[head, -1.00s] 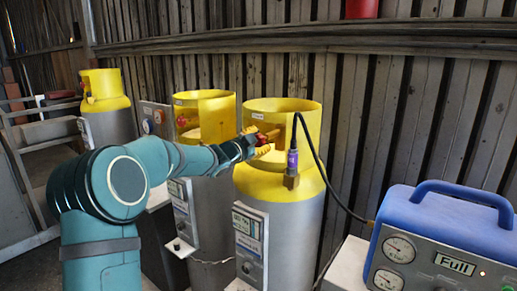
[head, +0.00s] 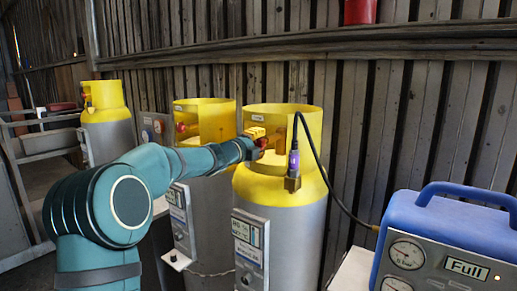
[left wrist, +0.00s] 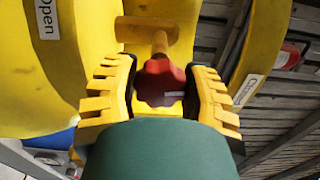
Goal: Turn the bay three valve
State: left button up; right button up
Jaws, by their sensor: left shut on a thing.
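A yellow-topped grey cylinder (head: 283,225) stands nearest, with a hose on its valve outlet. My left gripper (head: 259,141) reaches into the open side of its yellow collar. In the left wrist view the yellow fingers of this gripper (left wrist: 160,75) are closed on both sides of a red lobed valve knob (left wrist: 160,84), on a brass-coloured stem. Collar labels reading "Open" (left wrist: 46,18) and a partly hidden "Clo..." (left wrist: 246,90) flank the knob. I cannot read a bay number in the head view. My right gripper is not in view.
A second yellow-topped cylinder (head: 205,225) stands close behind my left arm, and a third (head: 105,118) is farther left. A blue machine (head: 450,225) with gauges and a "Full" display stands at right. Its black hose (head: 338,203) runs to the nearest cylinder. A plank wall closes the back.

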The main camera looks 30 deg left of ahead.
pick_arm(q)
jog(key=shift+m, duration=0.6)
jog(key=shift+r, duration=0.1)
jog(key=o, duration=1.2)
